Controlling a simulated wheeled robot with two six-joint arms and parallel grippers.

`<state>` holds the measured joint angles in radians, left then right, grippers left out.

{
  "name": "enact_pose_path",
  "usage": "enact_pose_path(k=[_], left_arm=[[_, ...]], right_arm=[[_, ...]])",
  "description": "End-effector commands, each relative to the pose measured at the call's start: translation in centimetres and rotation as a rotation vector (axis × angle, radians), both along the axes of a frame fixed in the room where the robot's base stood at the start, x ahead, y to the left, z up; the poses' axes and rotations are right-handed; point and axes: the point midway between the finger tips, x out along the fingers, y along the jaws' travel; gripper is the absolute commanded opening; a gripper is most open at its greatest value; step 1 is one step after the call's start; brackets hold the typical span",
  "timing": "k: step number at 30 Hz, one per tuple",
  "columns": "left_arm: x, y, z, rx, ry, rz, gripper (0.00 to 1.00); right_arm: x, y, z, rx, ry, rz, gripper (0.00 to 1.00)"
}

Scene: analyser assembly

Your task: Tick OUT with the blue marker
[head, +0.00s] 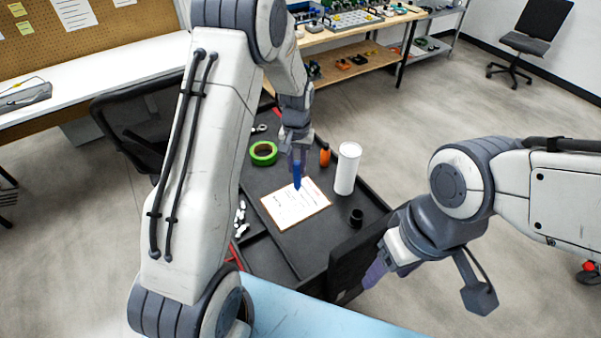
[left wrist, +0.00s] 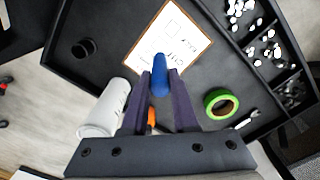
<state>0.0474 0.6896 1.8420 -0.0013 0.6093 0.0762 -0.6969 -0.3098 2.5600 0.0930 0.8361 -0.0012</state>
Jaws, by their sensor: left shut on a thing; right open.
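My left gripper (head: 297,163) is shut on the blue marker (head: 297,176), which points down over the clipboard with the white sheet (head: 287,211). In the left wrist view the marker (left wrist: 160,80) sits between the two fingers, and its tip end overlaps the lower part of the sheet (left wrist: 176,38). The sheet shows "OUT" lettering and a box outline. I cannot tell whether the marker touches the paper. My right gripper (head: 375,272) is open and empty, off to the right of the black cart.
On the black cart tray (head: 262,258) are a green tape roll (head: 264,153), a white cylinder (head: 347,168), an orange item (head: 325,155) and a small black cup (head: 356,217). White pieces (head: 240,218) lie in side compartments. A blue surface (head: 310,315) is in front.

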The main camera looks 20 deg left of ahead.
Motion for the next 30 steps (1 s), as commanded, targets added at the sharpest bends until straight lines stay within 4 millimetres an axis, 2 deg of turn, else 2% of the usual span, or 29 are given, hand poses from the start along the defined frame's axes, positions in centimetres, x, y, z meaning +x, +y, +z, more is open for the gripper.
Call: enact_pose_path(k=[1, 6, 14, 30], left_arm=[[0.0, -0.1, -1.2, 0.0, 0.0, -0.001, 0.0], [0.1, -0.2, -2.9, 0.0, 0.0, -0.003, 0.0], [0.0, -0.2, -3.7, 0.0, 0.0, -0.002, 0.0], [-0.1, 0.0, -8.7, 0.0, 0.0, 0.0, 0.0]], right_arm=[[0.0, 0.0, -1.2, 0.0, 0.0, -0.001, 0.62], [0.0, 0.0, -2.9, 0.0, 0.0, -0.003, 0.62], [0.0, 0.0, -3.6, 0.0, 0.0, -0.003, 0.62], [0.0, 0.0, -7.7, 0.0, 0.0, -0.001, 0.62]])
